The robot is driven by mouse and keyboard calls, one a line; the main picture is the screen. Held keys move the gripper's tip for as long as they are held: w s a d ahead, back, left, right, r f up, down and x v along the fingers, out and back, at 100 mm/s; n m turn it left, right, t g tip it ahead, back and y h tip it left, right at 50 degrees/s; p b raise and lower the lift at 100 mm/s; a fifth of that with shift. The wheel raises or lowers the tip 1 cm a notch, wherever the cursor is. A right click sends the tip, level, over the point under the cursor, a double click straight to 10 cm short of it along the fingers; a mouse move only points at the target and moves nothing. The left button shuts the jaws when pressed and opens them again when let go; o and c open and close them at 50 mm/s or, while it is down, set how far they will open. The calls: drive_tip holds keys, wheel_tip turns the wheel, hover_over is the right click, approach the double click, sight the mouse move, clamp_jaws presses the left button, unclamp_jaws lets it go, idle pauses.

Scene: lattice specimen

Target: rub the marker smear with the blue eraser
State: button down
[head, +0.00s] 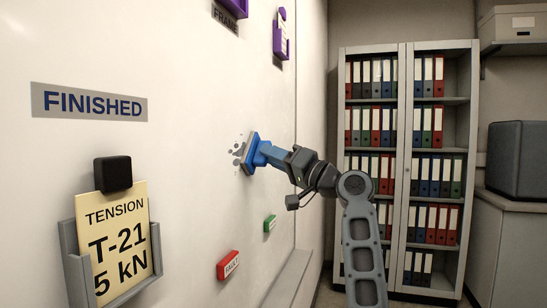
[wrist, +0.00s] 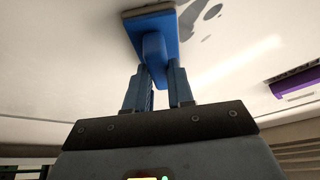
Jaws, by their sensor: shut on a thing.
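The blue eraser (head: 252,153) is in my gripper (head: 268,155), its grey pad against or very near the whiteboard. In the wrist view my gripper (wrist: 165,85) has its two fingers shut on the handle of the blue eraser (wrist: 165,38). The marker smear (head: 238,148) is a patch of grey blotches on the board, just left of the eraser in the head view. It also shows in the wrist view (wrist: 207,20), right of the eraser pad. Part of the smear may be hidden behind the eraser.
The whiteboard carries a FINISHED label (head: 90,102), a yellow TENSION card (head: 118,240) in a grey holder (head: 75,262), a red block (head: 228,265), a green block (head: 270,223) and a purple holder (head: 281,35). A ledge (head: 288,280) runs below. A binder cabinet (head: 403,150) stands behind my arm.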

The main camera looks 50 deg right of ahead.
drive_tip(key=shift+s+a+p, duration=0.15)
drive_tip(key=shift+s+a, duration=0.1)
drive_tip(key=shift+a, duration=0.5)
drive_tip(key=shift+s+a+p, duration=0.15)
drive_tip(key=shift+s+a, duration=0.1)
drive_tip(key=shift+a, duration=0.5)
drive_tip(key=shift+a, duration=0.15)
drive_tip(key=shift+s+a+p, duration=0.95)
drive_tip(key=shift+s+a, duration=0.3)
drive_tip(key=shift+a, duration=1.9)
drive_tip(key=shift+w+d+b, duration=1.15)
drive_tip(key=shift+w+d, duration=0.7)
drive_tip(key=shift+d, duration=3.2)
drive_tip(key=s+a+p, duration=0.2)
drive_tip(key=s+a, duration=0.1)
drive_tip(key=a, duration=0.7)
drive_tip(key=shift+s+r+p, duration=0.35)
drive_tip(key=s+d, duration=0.2)
drive_tip(key=s, duration=0.3)
drive_tip(key=shift+s, duration=0.35)
